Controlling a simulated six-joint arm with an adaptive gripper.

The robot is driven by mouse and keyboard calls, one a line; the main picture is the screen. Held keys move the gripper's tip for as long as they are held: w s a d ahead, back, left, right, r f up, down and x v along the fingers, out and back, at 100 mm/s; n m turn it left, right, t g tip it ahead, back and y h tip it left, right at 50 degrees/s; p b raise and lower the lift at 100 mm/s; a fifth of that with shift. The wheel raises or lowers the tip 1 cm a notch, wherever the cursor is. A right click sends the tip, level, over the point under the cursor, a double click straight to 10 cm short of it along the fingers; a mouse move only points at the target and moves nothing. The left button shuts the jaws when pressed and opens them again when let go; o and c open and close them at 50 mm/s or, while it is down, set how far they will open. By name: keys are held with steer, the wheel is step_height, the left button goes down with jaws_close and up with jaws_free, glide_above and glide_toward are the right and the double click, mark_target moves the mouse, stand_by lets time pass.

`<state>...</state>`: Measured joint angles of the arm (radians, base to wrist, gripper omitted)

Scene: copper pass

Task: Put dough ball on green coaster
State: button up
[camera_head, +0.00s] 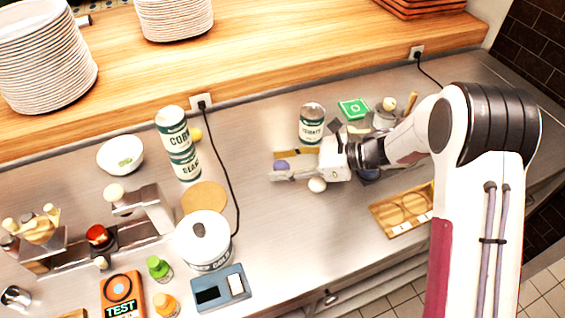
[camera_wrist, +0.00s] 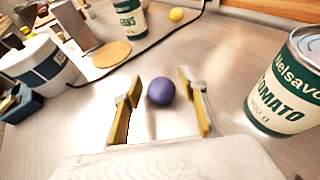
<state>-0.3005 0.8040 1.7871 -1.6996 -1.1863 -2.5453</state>
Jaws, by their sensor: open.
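A green square coaster (camera_head: 354,109) lies on the steel counter behind my arm, right of the tomato can. My gripper (camera_head: 290,168) is open, low over the counter, pointing left. A purple ball (camera_head: 281,165) sits between its spread fingers; in the wrist view the purple ball (camera_wrist: 161,91) shows clear space on both sides. A small cream ball (camera_head: 317,185), which may be the dough ball, lies just in front of the gripper; it is not seen in the wrist view. I cannot tell for sure which ball is dough.
A tomato can (camera_head: 312,123) stands close behind the gripper, also in the wrist view (camera_wrist: 286,82). A pale-topped jar (camera_head: 386,110) is beside the coaster. Stacked cans (camera_head: 179,145), a lemon (camera_head: 196,134), a round board (camera_head: 204,198) and a white pot (camera_head: 204,240) are left. A wooden tray (camera_head: 403,209) is front right.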

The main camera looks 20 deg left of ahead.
steer(key=shift+r, duration=0.1)
steer(key=shift+r, duration=0.1)
steer(key=v, duration=1.2)
steer(key=shift+r, duration=0.1)
steer(key=shift+o, duration=0.6)
